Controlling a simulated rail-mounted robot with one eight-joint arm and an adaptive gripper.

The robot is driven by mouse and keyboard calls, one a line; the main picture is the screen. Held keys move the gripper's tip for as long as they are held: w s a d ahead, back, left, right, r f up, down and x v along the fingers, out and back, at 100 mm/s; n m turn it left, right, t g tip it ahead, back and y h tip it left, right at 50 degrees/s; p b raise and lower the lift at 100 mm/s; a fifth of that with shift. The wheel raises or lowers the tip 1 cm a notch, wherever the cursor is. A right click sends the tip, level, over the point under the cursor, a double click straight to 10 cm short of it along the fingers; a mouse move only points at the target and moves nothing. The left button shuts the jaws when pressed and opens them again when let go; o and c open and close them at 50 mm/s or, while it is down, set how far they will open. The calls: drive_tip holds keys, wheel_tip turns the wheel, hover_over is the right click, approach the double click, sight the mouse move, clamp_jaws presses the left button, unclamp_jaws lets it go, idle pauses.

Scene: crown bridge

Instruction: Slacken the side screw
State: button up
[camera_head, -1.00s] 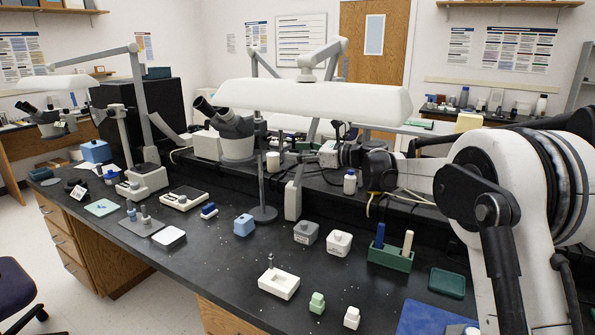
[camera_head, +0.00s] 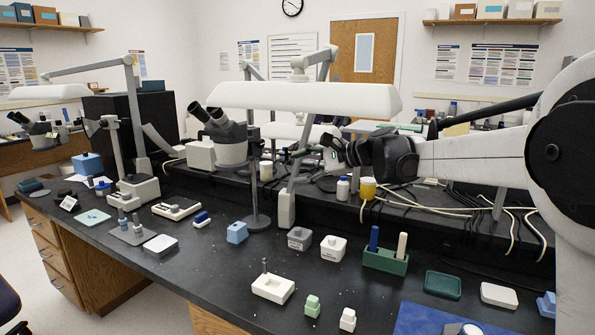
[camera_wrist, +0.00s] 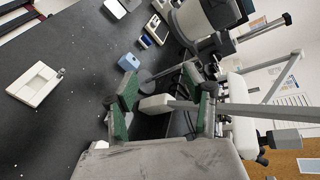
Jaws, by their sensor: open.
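I cannot single out the side screw with certainty. A white rectangular tray (camera_head: 272,290) lies near the front of the black bench, with a small upright metal post (camera_head: 264,266) at its back left corner. The tray also shows at the left of the wrist view (camera_wrist: 35,84), with a small grey knob (camera_wrist: 60,72) beside its rim. My gripper (camera_head: 333,152) is raised above the back of the bench, well away from the tray. In the wrist view its green-padded fingers (camera_wrist: 165,108) stand apart with nothing held between them.
A long white lamp (camera_head: 305,97) spans the bench. A microscope (camera_head: 225,140) stands at back left. A green rack (camera_head: 385,259) holds a blue and a cream stick. A blue block (camera_head: 237,232) and white containers stand mid-bench. Loose cables lie behind at right.

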drive_tip(key=shift+v, duration=0.9)
